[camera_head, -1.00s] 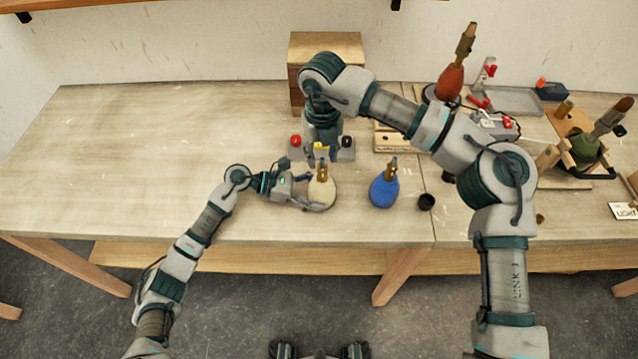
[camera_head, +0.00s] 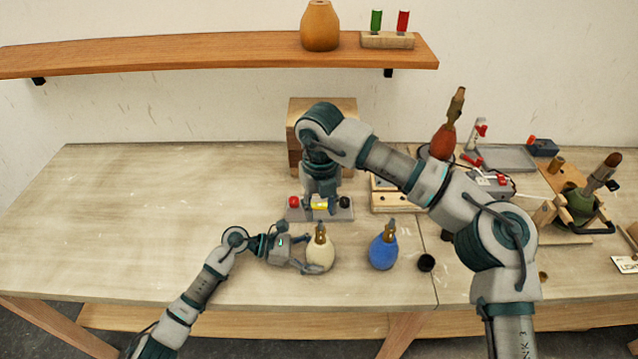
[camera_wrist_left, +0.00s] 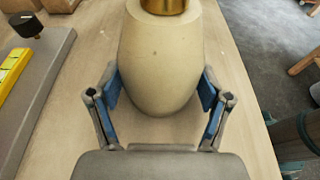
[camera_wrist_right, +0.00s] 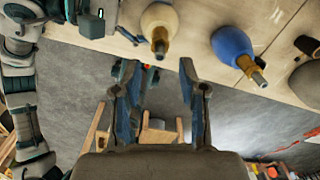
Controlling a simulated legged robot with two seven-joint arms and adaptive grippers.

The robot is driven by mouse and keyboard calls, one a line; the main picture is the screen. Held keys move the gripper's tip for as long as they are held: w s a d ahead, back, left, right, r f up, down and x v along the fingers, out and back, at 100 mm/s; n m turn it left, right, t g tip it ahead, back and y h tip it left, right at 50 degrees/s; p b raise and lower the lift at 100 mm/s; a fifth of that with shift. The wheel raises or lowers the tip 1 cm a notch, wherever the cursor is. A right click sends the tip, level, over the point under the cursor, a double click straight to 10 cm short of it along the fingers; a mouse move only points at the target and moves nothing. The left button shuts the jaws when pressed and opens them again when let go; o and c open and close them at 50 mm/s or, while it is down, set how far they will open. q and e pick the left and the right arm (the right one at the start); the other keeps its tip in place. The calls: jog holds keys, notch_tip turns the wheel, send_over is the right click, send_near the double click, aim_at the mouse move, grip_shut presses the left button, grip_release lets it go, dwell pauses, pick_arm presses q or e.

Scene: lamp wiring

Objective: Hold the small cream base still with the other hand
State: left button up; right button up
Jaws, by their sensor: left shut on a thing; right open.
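The small cream base (camera_head: 320,254) stands upright on the table with a brass neck on top. My left gripper (camera_head: 306,256) comes at it from the left. In the left wrist view the cream base (camera_wrist_left: 163,60) sits between the two blue-padded fingers of my left gripper (camera_wrist_left: 160,92), which is shut on it low on its sides. My right gripper (camera_head: 324,208) hangs over the grey holder with a yellow part, just behind the base. In the right wrist view my right gripper (camera_wrist_right: 160,90) is open with nothing between its fingers; the cream base (camera_wrist_right: 159,22) shows beyond them.
The grey holder (camera_head: 293,213) is behind. A wooden box (camera_head: 345,104) stands farther back. The table's left side is clear.

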pick_arm(q)
jog(key=o, duration=1.2)
jog(key=v, duration=1.2)
jog(key=shift+w+a+f, duration=0.1)
